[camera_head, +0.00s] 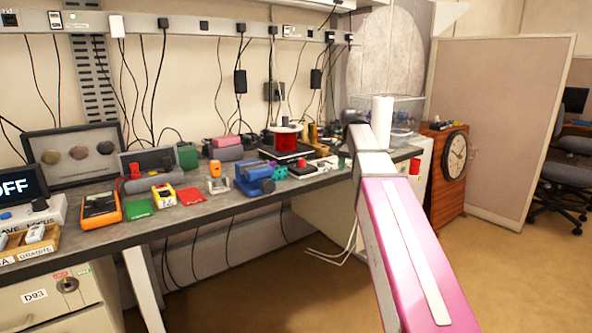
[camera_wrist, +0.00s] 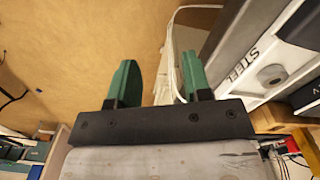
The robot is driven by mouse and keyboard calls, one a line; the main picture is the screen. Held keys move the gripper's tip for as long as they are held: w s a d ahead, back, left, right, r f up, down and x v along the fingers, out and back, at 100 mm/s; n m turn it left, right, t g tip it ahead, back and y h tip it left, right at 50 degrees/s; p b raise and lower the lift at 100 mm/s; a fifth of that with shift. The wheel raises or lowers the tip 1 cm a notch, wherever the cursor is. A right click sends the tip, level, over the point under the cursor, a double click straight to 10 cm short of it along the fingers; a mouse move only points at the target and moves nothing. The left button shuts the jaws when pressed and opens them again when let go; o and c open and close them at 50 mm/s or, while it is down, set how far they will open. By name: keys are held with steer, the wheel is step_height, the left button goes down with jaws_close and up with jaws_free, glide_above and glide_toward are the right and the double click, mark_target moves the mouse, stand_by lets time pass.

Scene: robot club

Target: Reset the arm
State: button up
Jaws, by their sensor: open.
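My gripper shows in the wrist view (camera_wrist: 158,82) with its two green fingers spread apart and nothing between them. Behind the fingers are tan floor and some pale cables. In the head view my pink and white arm reaches up from the lower right past the right end of the workbench (camera_head: 190,224). My gripper's fingers cannot be made out in that view.
The bench holds an orange meter (camera_head: 100,208), a blue vise (camera_head: 255,178), a red spool (camera_head: 285,142) and several small items. A wooden cabinet with a clock (camera_head: 455,155) and a beige partition (camera_head: 497,125) stand at the right. Floor in front is clear.

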steer(key=s+f+n, duration=0.2)
steer(key=s+f, duration=0.4)
steer(key=f, duration=0.6)
steer(key=s+f+n, duration=0.2)
steer(key=s+f, duration=0.5)
steer(key=f, duration=0.6)
steer(key=s+f+n, duration=0.2)
steer(key=s+f, duration=0.5)
steer(key=f, duration=0.6)
steer(key=shift+n, duration=0.3)
steer(key=shift+s, duration=0.1)
